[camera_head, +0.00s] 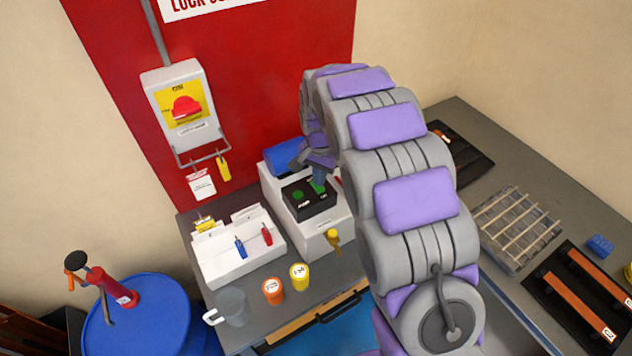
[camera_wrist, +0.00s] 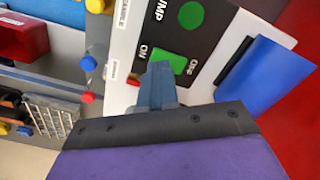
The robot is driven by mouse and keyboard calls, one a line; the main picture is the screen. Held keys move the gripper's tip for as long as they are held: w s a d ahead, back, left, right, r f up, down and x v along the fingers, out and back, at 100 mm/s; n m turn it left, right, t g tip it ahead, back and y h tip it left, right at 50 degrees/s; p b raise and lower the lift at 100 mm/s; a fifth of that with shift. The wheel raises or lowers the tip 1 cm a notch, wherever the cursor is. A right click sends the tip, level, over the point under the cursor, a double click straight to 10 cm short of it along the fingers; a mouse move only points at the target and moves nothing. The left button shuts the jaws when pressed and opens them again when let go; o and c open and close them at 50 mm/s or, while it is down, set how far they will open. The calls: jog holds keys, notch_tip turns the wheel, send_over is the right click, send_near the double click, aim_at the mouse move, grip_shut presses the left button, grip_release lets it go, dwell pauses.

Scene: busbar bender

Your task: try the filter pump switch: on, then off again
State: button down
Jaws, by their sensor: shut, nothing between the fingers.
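The filter pump unit is a white box (camera_head: 318,236) with a black switch panel (camera_head: 303,209), which also shows in the wrist view (camera_wrist: 212,38). The panel carries a round green lamp (camera_wrist: 191,15) and a green rocker switch (camera_wrist: 170,66) marked ON at one end and OFF at the other. The rocker's tilt is unclear.
A blue part (camera_head: 285,156) sits behind the panel. A white padlock tray (camera_head: 238,262), orange-topped jar (camera_head: 273,291), yellow-topped jar (camera_head: 299,276) and clear mug (camera_head: 232,306) stand left. A red-handled isolator (camera_head: 181,108) is on the wall. A grating (camera_head: 515,229) lies right.

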aim_at(321, 189)
jog(key=shift+r+p, duration=0.85)
jog(key=shift+r, duration=1.55)
jog(key=s+d+r+n+b, duration=0.1)
jog(key=s+d+r, duration=0.2)
jog(key=s+d, duration=0.45)
jog(key=s+d+r+n+b, duration=0.15)
jog(key=s+d+r, duration=0.25)
jog(key=s, duration=0.6)
jog(key=s+d+f+n+g+b, duration=0.1)
jog(key=s+d, duration=0.1)
jog(key=s, duration=0.9)
jog(key=s+d+f+n+b, duration=0.1)
jog(key=s+d, duration=0.2)
jog(key=s, duration=0.8)
jog(key=shift+s+f+n+g, duration=0.2)
jog(key=shift+n+g, duration=0.15)
jog(key=shift+g, duration=0.05)
jog(key=shift+w, duration=0.1)
